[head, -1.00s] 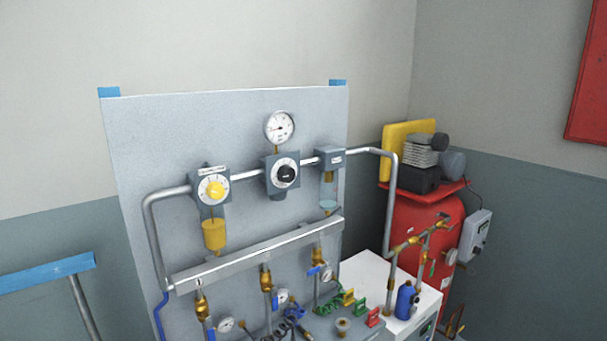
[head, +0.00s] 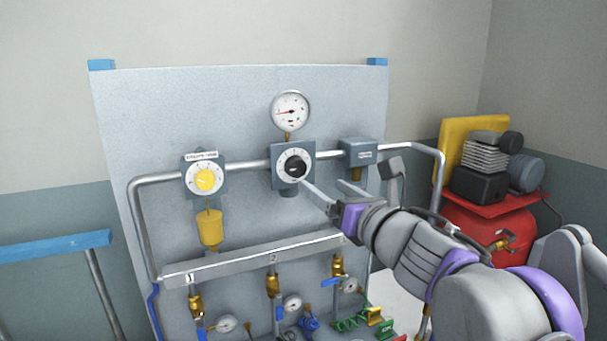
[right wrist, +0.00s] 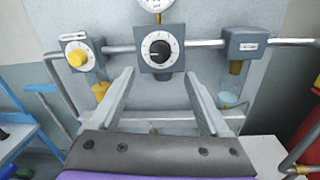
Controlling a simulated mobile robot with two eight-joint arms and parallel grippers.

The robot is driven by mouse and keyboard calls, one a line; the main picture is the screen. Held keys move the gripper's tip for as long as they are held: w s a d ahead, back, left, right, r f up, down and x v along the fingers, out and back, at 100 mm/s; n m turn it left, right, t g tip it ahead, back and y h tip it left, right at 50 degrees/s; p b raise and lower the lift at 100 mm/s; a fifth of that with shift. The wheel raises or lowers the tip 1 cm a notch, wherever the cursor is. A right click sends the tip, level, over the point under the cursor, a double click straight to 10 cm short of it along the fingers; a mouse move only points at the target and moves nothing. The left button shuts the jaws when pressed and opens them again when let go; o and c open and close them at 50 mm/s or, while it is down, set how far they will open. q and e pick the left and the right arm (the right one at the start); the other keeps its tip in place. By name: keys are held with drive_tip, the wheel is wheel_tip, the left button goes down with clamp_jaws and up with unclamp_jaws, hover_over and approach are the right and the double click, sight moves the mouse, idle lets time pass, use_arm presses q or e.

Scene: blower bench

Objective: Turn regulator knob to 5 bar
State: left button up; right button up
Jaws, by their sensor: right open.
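The regulator has a black knob (head: 296,169) on a white dial, set in a grey box on the panel (head: 130,110). A round pressure gauge (head: 291,111) sits right above it, with a red needle pointing to the left side. My right gripper (head: 322,184) is open and empty, its fingers reaching toward the regulator from the lower right. In the right wrist view the black knob (right wrist: 159,49) appears beyond and between the two spread fingers (right wrist: 160,85), apart from both. The knob's white mark points left there. My left gripper is not in view.
A yellow knob (head: 206,180) on a similar box is to the left, with a yellow bowl below. A grey box (head: 358,152) is on the pipe to the right. A metal rail (head: 250,259) and valves lie below. A red compressor tank (head: 478,230) stands at right.

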sight(299, 170)
drive_tip(key=x, duration=0.9)
drive_tip(key=shift+w+a+p, duration=0.25)
drive_tip(key=shift+w+p, duration=0.05)
drive_tip(key=shift+p, duration=0.1)
clamp_jaws()
